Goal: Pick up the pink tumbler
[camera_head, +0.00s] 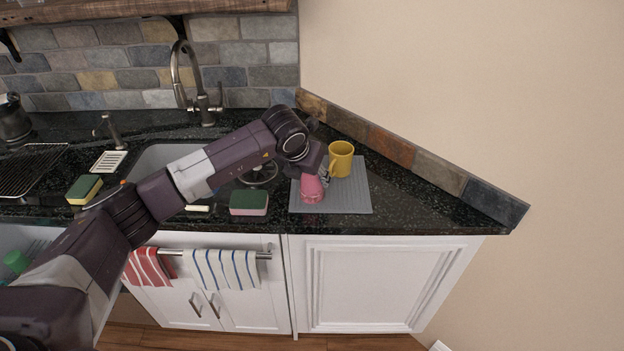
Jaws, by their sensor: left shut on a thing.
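The pink tumbler (312,190) is on or just above the left part of a grey ribbed mat (348,203) on the dark counter. My left arm comes in from the left and reaches over the sink. My left gripper (321,178) is at the tumbler and is shut on it. The wrist hides part of the fingers and the tumbler's upper side. I cannot tell whether the tumbler touches the mat. My right gripper is not in view.
A yellow mug (341,158) stands on the mat close behind the gripper. A green and pink sponge (249,203) lies left of the mat. The sink (165,158) and tall faucet (186,80) are behind my arm. The counter right of the mat is clear up to the stone-edged wall.

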